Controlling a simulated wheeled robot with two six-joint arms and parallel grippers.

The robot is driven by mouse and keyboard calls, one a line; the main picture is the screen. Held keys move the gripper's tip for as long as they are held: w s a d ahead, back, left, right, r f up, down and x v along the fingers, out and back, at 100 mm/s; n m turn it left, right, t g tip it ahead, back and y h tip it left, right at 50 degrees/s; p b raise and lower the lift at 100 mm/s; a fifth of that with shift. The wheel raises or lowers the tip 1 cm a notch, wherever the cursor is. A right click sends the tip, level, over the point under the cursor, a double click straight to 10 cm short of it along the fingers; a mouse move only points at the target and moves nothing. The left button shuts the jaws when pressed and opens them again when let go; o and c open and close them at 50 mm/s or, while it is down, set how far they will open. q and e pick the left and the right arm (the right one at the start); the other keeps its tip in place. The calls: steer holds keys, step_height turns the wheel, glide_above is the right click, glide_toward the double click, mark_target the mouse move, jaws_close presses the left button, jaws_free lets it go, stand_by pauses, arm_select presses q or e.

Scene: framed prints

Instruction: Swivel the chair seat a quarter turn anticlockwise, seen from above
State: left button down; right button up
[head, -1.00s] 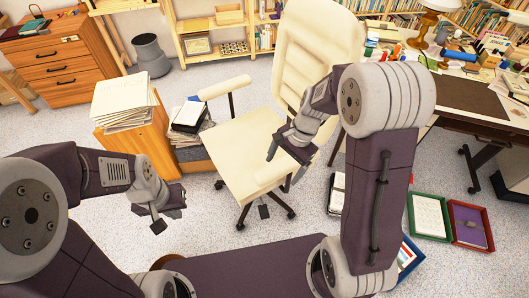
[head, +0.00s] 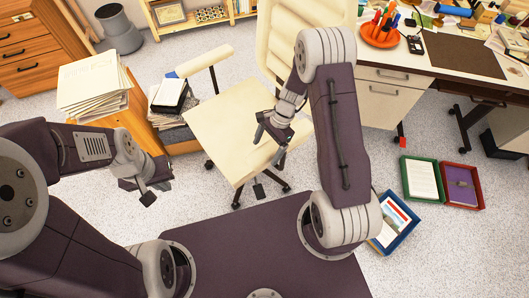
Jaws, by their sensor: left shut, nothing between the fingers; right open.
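The cream office chair (head: 222,122) stands in the middle of the head view on a dark wheeled base. Its tall padded backrest (head: 283,40) rises at the upper right of the seat, partly behind my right arm. One armrest (head: 205,60) shows on the left side. The other side is largely hidden by my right arm. My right gripper (head: 268,143) is open and points down over the right front part of the seat; I cannot tell whether it touches the chair. My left gripper (head: 148,190) is shut and empty, left of the chair and apart from it.
A wooden cabinet (head: 150,122) with stacked papers (head: 92,90) stands close left of the chair. A desk (head: 400,85) is at the right. Blue (head: 393,222), green (head: 422,180) and red (head: 462,186) trays lie on the floor at right. A grey bin (head: 118,28) stands at the back.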

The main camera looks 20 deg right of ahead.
steer(key=shift+x, duration=1.2)
steer(key=shift+d+r, duration=0.1)
jaws_close()
